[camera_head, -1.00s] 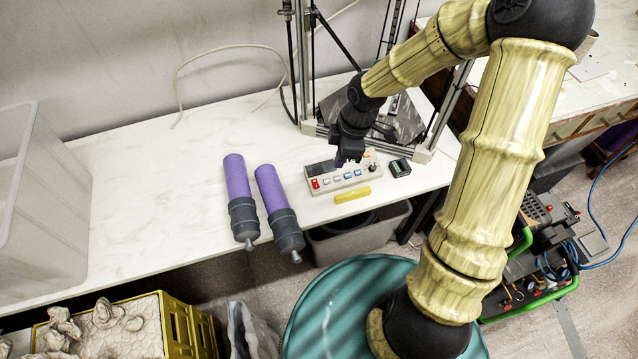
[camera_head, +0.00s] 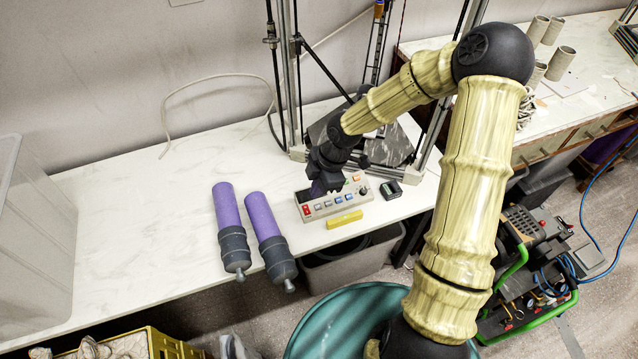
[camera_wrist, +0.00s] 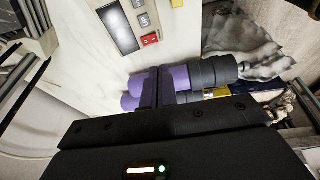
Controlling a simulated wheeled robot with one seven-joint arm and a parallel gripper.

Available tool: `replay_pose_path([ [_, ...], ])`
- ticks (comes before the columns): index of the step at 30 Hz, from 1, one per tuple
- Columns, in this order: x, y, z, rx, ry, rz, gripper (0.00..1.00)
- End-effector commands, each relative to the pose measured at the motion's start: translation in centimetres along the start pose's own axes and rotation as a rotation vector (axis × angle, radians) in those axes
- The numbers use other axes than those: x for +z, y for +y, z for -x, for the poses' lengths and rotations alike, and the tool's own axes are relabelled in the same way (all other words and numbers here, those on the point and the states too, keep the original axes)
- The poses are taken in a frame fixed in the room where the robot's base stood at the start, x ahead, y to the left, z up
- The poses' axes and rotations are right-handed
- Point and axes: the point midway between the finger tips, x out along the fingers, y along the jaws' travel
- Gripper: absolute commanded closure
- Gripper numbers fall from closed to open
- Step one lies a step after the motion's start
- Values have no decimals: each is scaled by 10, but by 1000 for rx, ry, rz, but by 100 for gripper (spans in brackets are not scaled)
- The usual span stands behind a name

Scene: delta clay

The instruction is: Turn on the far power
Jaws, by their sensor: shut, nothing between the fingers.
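A pale control box (camera_head: 332,209) lies near the table's front edge, with a red switch (camera_head: 306,210) at its left end, a row of blue and white buttons and a dark knob (camera_head: 363,190) at its right. In the wrist view the box shows a grey display (camera_wrist: 118,28) and the red switch (camera_wrist: 150,39). My gripper (camera_head: 318,188) is shut and empty, over the left part of the box. It hides part of the box's top; I cannot tell whether it touches. In the wrist view its dark fingers (camera_wrist: 155,88) are together, below the red switch in the picture.
Two purple cylinders with dark grey ends (camera_head: 228,215) (camera_head: 263,225) lie left of the box. A yellow bar (camera_head: 344,219) lies in front of it and a small black box (camera_head: 391,190) to its right. A metal frame (camera_head: 295,100) stands behind. The table's left middle is clear.

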Motion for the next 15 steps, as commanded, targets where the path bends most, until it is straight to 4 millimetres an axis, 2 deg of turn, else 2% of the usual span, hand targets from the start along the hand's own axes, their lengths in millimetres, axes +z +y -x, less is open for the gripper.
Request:
replay_pose_path([
  [1,-1,-1,-12,-5,1,3,100],
  [9,0,-1,-59,-4,0,2,100],
  [15,8,3,-86,-4,1,-1,100],
])
